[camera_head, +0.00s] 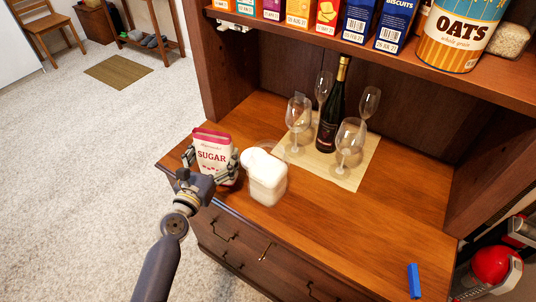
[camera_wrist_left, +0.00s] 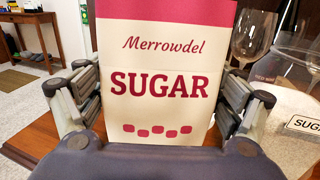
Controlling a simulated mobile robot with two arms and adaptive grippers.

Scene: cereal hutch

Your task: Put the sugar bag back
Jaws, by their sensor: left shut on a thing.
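The sugar bag (camera_head: 211,155), cream with a red top band and the word SUGAR, stands upright at the left front corner of the hutch counter (camera_head: 400,200). My left gripper (camera_head: 211,165) is shut around its two sides. In the left wrist view the bag (camera_wrist_left: 165,60) fills the middle, with a finger of my left gripper (camera_wrist_left: 160,105) on each side. I cannot tell whether the bag's base touches the counter. A white canister (camera_head: 267,180) stands just right of the bag, and a label reading SUGAR shows on it in the left wrist view (camera_wrist_left: 302,125). My right gripper is out of view.
A wine bottle (camera_head: 332,110) and several glasses stand on a woven mat (camera_head: 345,178) behind the canister. Boxes and an oats tin (camera_head: 458,35) fill the shelf above. A small blue object (camera_head: 414,281) lies at the right front. The counter's right half is mostly clear.

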